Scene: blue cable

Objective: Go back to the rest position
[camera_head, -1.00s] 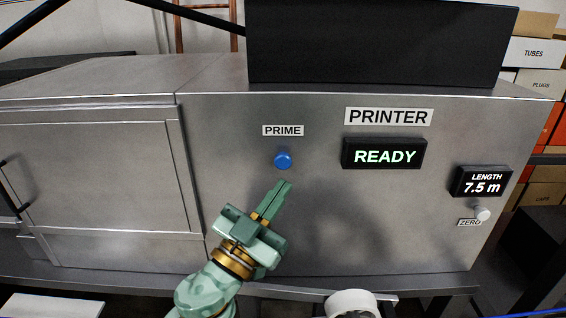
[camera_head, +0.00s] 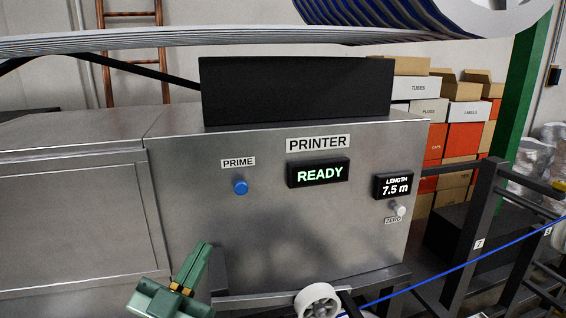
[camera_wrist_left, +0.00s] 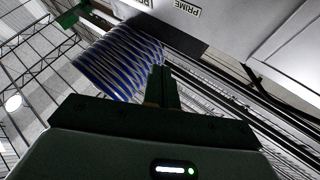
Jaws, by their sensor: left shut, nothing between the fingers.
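My left gripper (camera_head: 190,267) is at the lower left of the head view, below and to the left of the blue PRIME button (camera_head: 240,187). Its fingers are shut together and empty, pointing up, apart from the button. The printer (camera_head: 290,235) is a steel cabinet whose display (camera_head: 319,172) reads READY. In the left wrist view the shut fingers (camera_wrist_left: 163,88) show with a blue cable coil (camera_wrist_left: 118,62) beyond them. My right gripper is in neither view.
A length display (camera_head: 392,186) reads 7.5 m above the white ZERO knob (camera_head: 400,211). A blue cable (camera_head: 470,262) runs at the lower right past a white roller (camera_head: 317,300). A large reel (camera_head: 420,15) hangs overhead. Stacked boxes (camera_head: 465,135) stand behind right.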

